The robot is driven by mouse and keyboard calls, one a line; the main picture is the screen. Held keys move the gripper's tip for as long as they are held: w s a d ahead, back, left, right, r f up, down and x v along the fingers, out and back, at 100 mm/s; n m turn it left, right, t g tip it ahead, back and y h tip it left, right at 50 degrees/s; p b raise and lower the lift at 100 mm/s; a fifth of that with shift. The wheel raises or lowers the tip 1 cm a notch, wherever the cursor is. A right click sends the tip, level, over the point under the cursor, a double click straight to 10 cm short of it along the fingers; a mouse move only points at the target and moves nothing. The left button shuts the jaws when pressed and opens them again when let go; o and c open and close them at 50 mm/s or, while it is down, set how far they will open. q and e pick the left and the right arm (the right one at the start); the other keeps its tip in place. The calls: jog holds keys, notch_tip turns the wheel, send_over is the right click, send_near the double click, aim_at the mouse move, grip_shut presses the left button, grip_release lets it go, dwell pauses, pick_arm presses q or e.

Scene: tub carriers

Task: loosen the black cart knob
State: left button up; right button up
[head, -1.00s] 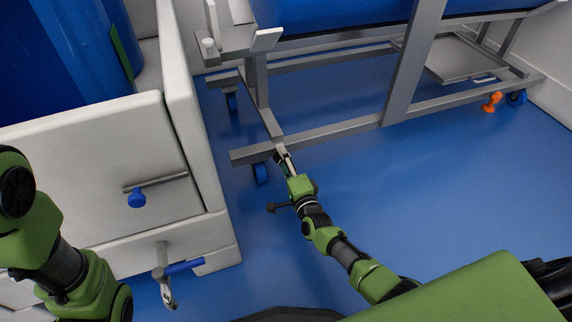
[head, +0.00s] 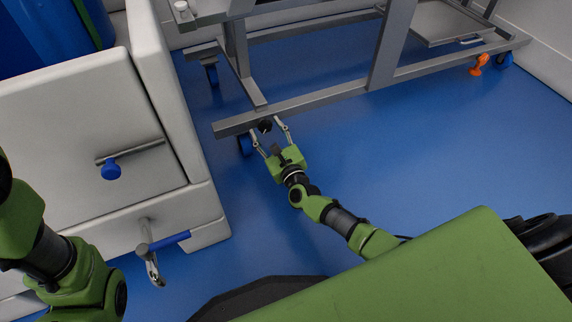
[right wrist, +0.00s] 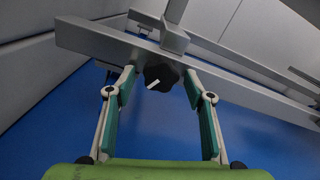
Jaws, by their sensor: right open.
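The black cart knob (head: 265,126) sits on the near end of the grey cart frame's low rail (head: 315,101). In the right wrist view the lobed knob (right wrist: 161,74) faces me and carries a white mark, tilted up to the right. My right gripper (head: 269,135) is open, with one finger on each side of the knob. In the right wrist view its fingertips (right wrist: 158,82) are spread wide with a clear gap to the knob on both sides.
A white cabinet (head: 80,150) with a blue knob (head: 111,169) and a blue-handled tap (head: 168,243) stands left of the cart. A blue caster (head: 245,145) is close beside my right gripper. An orange knob (head: 479,65) is at the far right. The blue floor between is clear.

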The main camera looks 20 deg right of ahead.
jog(key=shift+s+m, duration=0.1)
jog(key=shift+m, duration=0.6)
jog(key=s+p, duration=0.5)
jog(key=s, duration=0.8)
jog(key=shift+s+d+p, duration=0.2)
jog(key=shift+s+p, duration=0.1)
jog(key=shift+s, duration=0.05)
